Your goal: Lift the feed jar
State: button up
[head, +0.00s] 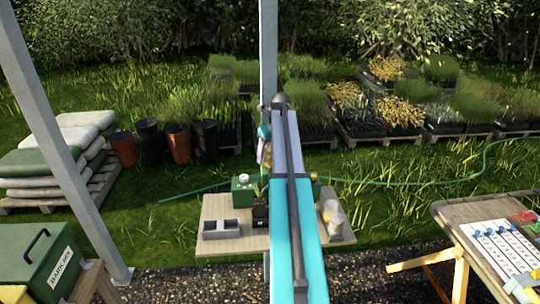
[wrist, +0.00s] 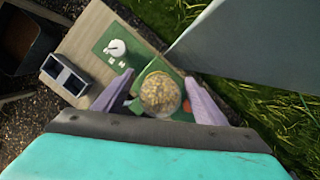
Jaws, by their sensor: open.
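In the wrist view, a round container of yellowish granules, which looks like the feed jar (wrist: 160,92), stands on or against a green surface. My gripper (wrist: 159,78) is open, with one pale purple finger on each side of the jar. A narrow gap seems to show at the left finger; I cannot tell whether the right one touches. The jar's lower part is hidden by its own top and my wrist. In the head view my arm covers the jar and most of my gripper, with only a bit of purple showing beside the arm.
The wooden bench (head: 207,251) holds a grey two-compartment tray (head: 221,228), a green box with a white knob (head: 245,186), a black pot (head: 260,213) and a pale bag-like item (head: 334,218). In the wrist view, a large grey surface (wrist: 250,45) is close on the upper right.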

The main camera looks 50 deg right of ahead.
jog(key=shift+w+f, duration=0.1)
jog(key=shift+f, duration=0.3)
jog(key=c, duration=1.2)
jog(key=shift+r, duration=0.2)
jog(key=shift+r+b, duration=0.95)
jog(key=shift+r, duration=0.65)
jog(key=shift+s+a+r+b, duration=0.25)
jog(key=shift+s+a+b, duration=0.5)
jog(key=shift+s, duration=1.8)
jog(key=shift+s+a+r+b, duration=0.25)
jog(key=shift+s+a+b, duration=0.5)
jog(key=shift+s, duration=1.8)
jog(key=shift+s+a+r+b, duration=0.25)
jog(key=shift+s+a+b, duration=0.5)
jog(key=shift+s, duration=1.8)
jog(key=shift+a, duration=0.15)
